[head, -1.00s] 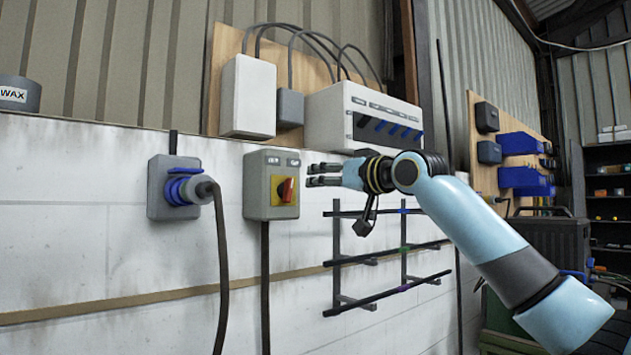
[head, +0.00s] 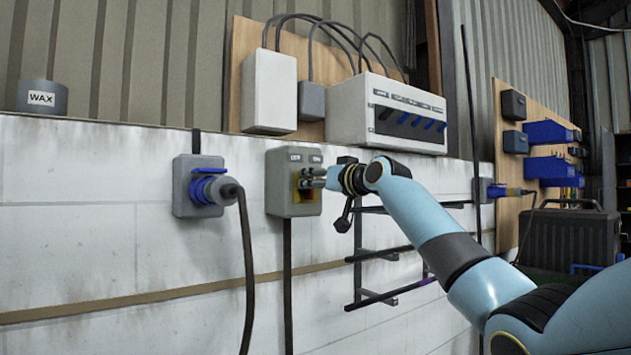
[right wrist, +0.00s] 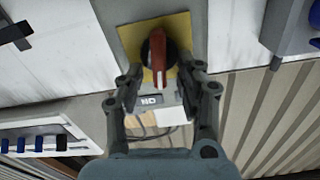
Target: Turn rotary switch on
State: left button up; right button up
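The rotary switch is a grey box (head: 279,184) on the white wall, with a yellow plate and a red knob. In the right wrist view the yellow plate (right wrist: 183,24) and red knob (right wrist: 157,52) show upside down. The knob's white-marked end points down in that picture, toward a small label (right wrist: 151,100). My right gripper (head: 306,178) is at the switch front and hides most of the knob in the head view. In the right wrist view its fingers (right wrist: 160,78) are apart, one each side of the knob's marked end. Contact cannot be told. My left gripper is out of view.
A grey socket with a blue plug (head: 206,188) and hanging cable is left of the switch. A white breaker box (head: 345,112) sits above right. Dark rails (head: 380,254) stick out below my right arm. A wax tin (head: 42,98) stands on the ledge.

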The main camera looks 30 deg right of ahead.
grip_shut()
dwell(0.3)
jog(key=shift+d+f+m+p, duration=0.1)
jog(key=shift+d+m+p, duration=0.1)
jog(key=shift+m+p, duration=1.1)
jog(key=shift+d+m+p, duration=0.2)
jog(key=shift+m+p, duration=0.5)
jog(key=shift+m, duration=1.1)
